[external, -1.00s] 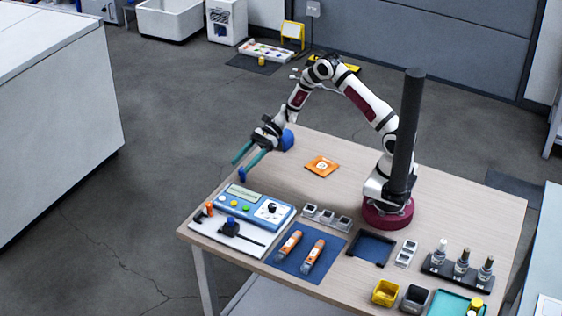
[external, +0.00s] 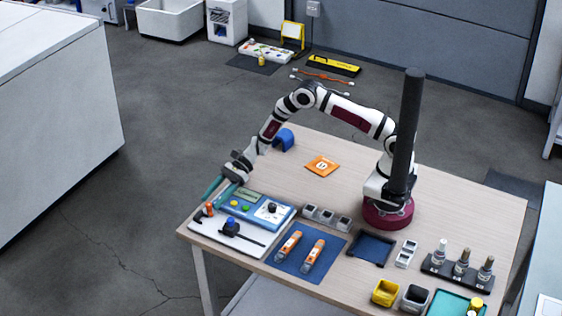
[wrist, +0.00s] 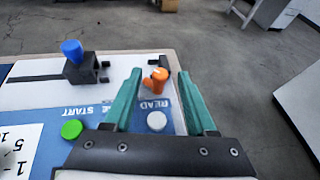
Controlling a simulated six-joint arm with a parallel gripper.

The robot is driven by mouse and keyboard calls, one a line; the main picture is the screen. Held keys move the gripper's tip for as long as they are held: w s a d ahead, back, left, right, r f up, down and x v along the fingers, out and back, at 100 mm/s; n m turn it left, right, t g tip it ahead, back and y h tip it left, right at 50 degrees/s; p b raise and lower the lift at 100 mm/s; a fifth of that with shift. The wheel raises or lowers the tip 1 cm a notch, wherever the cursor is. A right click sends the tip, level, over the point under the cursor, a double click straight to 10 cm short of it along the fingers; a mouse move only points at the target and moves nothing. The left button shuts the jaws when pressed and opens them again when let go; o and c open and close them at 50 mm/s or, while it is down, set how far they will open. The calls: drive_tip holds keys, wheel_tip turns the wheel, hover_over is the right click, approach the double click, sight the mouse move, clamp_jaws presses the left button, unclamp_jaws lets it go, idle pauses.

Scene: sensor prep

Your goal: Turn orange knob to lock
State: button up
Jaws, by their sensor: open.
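The orange knob (external: 208,209) stands on the white board at the table's left corner, next to the blue meter box. It also shows in the wrist view (wrist: 157,80), upright and between my two teal fingers, toward their tips. My gripper (external: 210,196) is open, its fingers pointing down at the knob from the left end of the meter box. In the wrist view my gripper (wrist: 159,80) has a finger on each side of the knob, with a gap visible on both sides. I cannot tell how far above it the fingertips are.
The blue meter box (external: 257,206) with buttons lies just right of the knob. A black block with a blue knob (external: 231,226) stands on the white board (external: 243,243) nearby. Orange sensors (external: 312,254) lie on a blue mat. The table edge is close on the left.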

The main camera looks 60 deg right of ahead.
clamp_jaws()
drive_tip(key=shift+s, duration=0.1)
idle(0.3)
drive_tip(key=m+t, duration=0.1)
drive_tip(key=m+t+h, duration=0.1)
drive_tip(key=m+t, duration=0.1)
drive_tip(key=s+m+t+h, duration=0.1)
drive_tip(key=m+t, duration=0.1)
drive_tip(key=shift+a, duration=0.3)
drive_tip(key=shift+s+a+m+t+h, duration=0.1)
drive_tip(key=shift+m+t+h, duration=0.45)
drive_tip(key=shift+s+a+m+t+h, duration=0.1)
drive_tip(key=shift+m+t+h, duration=0.45)
drive_tip(key=shift+a+m+t+h, duration=0.15)
drive_tip(key=shift+m+t+h, duration=0.65)
drive_tip(key=shift+m+h, duration=0.25)
drive_tip(key=shift+m, duration=0.25)
unclamp_jaws()
